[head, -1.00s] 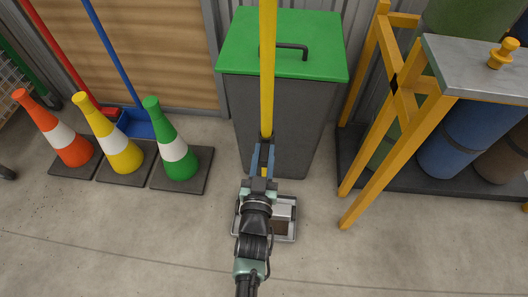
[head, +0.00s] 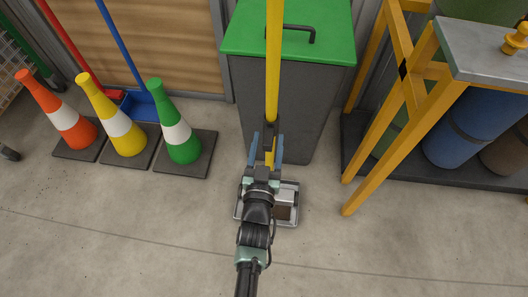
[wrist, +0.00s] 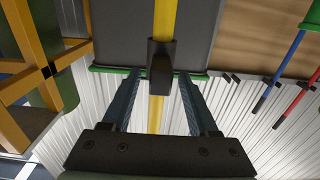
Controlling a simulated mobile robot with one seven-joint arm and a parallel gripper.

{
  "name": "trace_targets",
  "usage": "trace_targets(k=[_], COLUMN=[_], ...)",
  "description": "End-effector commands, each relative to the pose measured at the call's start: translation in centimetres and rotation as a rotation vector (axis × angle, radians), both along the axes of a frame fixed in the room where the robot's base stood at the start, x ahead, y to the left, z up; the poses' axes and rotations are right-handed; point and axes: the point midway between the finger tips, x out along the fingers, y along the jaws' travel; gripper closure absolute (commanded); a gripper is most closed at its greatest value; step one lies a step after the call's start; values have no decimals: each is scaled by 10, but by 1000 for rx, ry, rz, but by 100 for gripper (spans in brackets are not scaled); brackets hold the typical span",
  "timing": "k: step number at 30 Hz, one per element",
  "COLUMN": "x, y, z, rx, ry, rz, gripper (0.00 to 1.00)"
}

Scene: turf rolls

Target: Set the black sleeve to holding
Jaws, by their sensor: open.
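The black sleeve (head: 268,143) sits around the tall yellow pole (head: 273,60) in front of the grey bin. In the wrist view the sleeve (wrist: 161,67) is a dark block on the yellow pole (wrist: 166,20). My gripper (head: 267,145) is open, with one blue finger on each side of the pole at the sleeve. In the wrist view my gripper's fingertips (wrist: 158,82) flank the sleeve's near end, with narrow gaps on both sides. My arm hides the lower part of the pole.
A grey bin (head: 275,105) with a green lid (head: 250,38) stands close behind the pole. A yellow frame (head: 385,135) is at right, traffic cones (head: 181,143) at left. A grey-rimmed tray (head: 297,205) lies under my arm. The foreground floor is clear.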

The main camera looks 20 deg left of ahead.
Motion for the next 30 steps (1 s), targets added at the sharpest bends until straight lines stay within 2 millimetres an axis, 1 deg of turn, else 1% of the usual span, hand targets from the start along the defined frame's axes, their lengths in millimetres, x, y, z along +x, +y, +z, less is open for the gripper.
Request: trace_targets(k=[5,9,15,18,21,30], x=[-32,-62,-98,-109,-115,-117], y=[-9,-17,-28,-31,-33,-34], z=[1,2,1,0,0,-1], rx=[-2,-2,-2,-2,-1,-2], ry=[6,7,7,6,5,4], rz=[1,1,1,1,1,1], gripper=[40,40,40,40,40,40])
